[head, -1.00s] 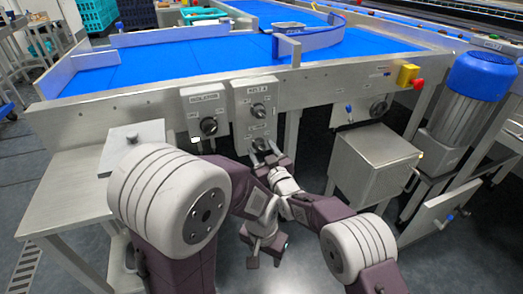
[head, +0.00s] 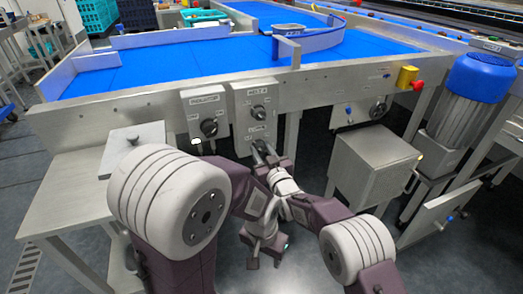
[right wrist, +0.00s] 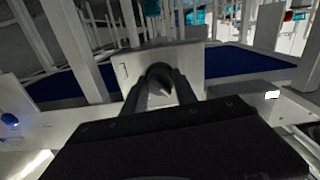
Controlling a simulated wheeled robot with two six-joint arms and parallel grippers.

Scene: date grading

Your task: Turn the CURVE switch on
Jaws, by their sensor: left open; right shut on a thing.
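The grey control box (head: 243,118) on the conveyor's front carries an upper BELT 2 knob (head: 258,112) and a lower switch under a small label (head: 257,130), which I take for CURVE. My right gripper (head: 263,151) is at that lower switch and hides it in the head view. In the right wrist view, a dark round knob (right wrist: 160,74) on the box face (right wrist: 190,62) sits between the fingers of my right gripper (right wrist: 160,90), which is shut on it. The knob's setting cannot be read. My left gripper (head: 267,253) is open and empty, low in front of the conveyor.
A second box with a knob (head: 209,127) stands just left. A steel cabinet (head: 375,160), a red button (head: 418,85) and a blue-topped motor (head: 480,75) are to the right. The blue belt (head: 190,60) lies behind the boxes.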

